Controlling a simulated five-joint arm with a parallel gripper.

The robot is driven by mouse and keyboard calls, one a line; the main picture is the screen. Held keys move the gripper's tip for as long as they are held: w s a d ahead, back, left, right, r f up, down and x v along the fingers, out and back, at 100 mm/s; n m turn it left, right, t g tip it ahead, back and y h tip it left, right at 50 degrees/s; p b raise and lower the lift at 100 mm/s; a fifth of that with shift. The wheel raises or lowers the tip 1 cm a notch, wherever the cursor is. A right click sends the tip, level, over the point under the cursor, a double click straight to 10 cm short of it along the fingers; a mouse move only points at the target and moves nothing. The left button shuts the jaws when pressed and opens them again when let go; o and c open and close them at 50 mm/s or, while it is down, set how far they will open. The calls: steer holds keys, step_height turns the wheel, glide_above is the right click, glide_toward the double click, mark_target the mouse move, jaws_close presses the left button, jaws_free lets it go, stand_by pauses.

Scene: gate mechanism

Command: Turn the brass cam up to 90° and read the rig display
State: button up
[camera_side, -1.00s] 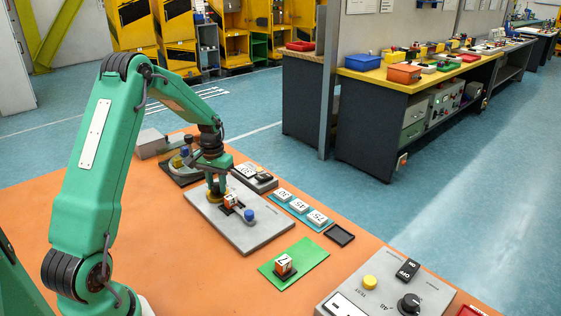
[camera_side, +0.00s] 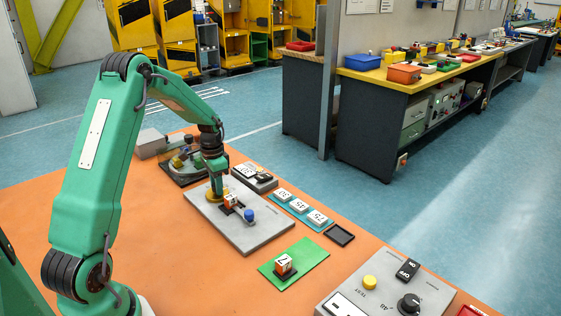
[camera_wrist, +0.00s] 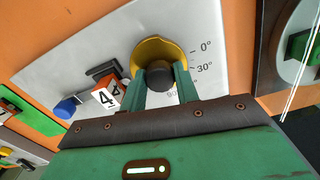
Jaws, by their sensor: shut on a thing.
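The brass cam (camera_wrist: 150,52) sits on the grey gate plate (camera_wrist: 95,55), beside printed marks; 0° and 30° are readable and a lower one is partly hidden. My gripper (camera_wrist: 168,78) is shut on the dark knob (camera_wrist: 176,72) of the cam. In the side view my gripper (camera_side: 217,188) points down at the far end of the plate (camera_side: 262,236), hiding most of the cam. A white and orange block marked 4 (camera_wrist: 106,95) stands beside a dark slotted part on the plate. The display (camera_side: 246,170) lies behind the plate, its reading too small to tell.
A blue knob (camera_side: 249,215) stands on the plate. Tiles marked 30, 45 and 75 (camera_side: 298,205) lie right of it, near an empty black tray (camera_side: 339,235). A green mat (camera_side: 305,256) holds a block marked 7 (camera_side: 284,264). A control box (camera_side: 385,300) is in front.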

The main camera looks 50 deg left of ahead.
steer(key=shift+r, duration=0.1)
steer(key=o, duration=1)
steer(key=shift+c, duration=0.2)
steer(key=shift+r, duration=3.85)
